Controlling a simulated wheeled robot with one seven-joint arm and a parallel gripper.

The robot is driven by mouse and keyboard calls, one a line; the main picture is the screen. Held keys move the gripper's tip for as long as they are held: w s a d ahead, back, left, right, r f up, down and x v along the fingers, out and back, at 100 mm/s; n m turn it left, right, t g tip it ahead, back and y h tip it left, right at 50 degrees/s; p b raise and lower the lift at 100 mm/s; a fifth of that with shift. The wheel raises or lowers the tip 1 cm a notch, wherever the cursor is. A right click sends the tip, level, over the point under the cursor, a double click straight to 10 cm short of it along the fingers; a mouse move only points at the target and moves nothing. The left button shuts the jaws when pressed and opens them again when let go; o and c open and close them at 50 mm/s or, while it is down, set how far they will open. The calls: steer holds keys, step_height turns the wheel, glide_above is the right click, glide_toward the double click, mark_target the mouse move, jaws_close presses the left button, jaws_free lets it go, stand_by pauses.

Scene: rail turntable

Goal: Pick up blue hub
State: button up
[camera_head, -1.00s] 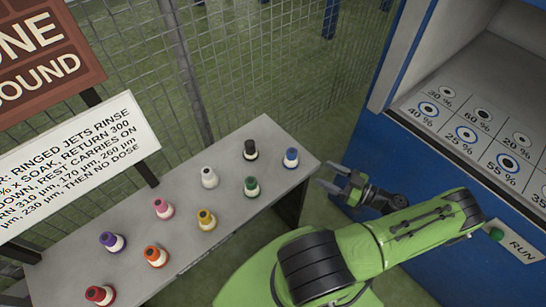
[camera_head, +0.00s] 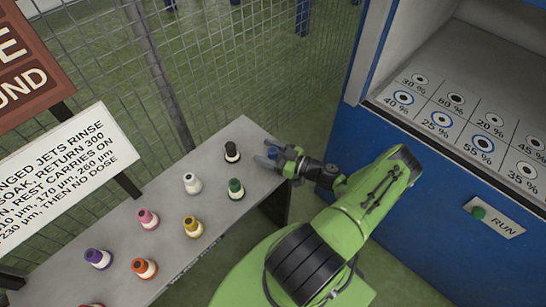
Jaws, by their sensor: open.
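The blue hub (camera_head: 273,152) stands at the right end of the grey table (camera_head: 214,219). Its blue top shows at my gripper, and its lower part is mostly hidden. My gripper (camera_head: 268,156) is open, with its fingers at or around the blue hub. I cannot tell whether they touch it.
Black (camera_head: 232,152), green (camera_head: 236,189), white (camera_head: 192,184), pink (camera_head: 148,219), yellow (camera_head: 193,227), purple (camera_head: 98,259) and orange (camera_head: 144,268) hubs stand on the table. A mesh fence (camera_head: 222,60) runs behind it. A blue cabinet (camera_head: 368,150) with a marked shelf and green button (camera_head: 478,213) stands right.

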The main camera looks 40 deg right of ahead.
jaws_close()
steer(key=shift+r, duration=0.1)
step_height(320, 180, up, 10)
steer(key=p, duration=0.3)
steer(key=w+a+r+n+g+y+p, duration=0.1)
steer(key=a+r+n+g+y, duration=0.1)
steer(key=a, duration=0.5)
steer(key=w+a+r+n+g+y+p, duration=0.1)
steer(key=w+a+r+n+g+y, duration=0.1)
steer(key=a, duration=0.6)
steer(key=w+a+r+n+g+y+p, duration=0.1)
steer(key=w+a+r+n+g+y, duration=0.1)
steer(key=a, duration=0.5)
steer(key=n+y, duration=0.1)
steer(key=y, duration=0.1)
steer(key=shift+w+a+r+g+y, duration=0.2)
steer(key=shift+g+y, duration=0.1)
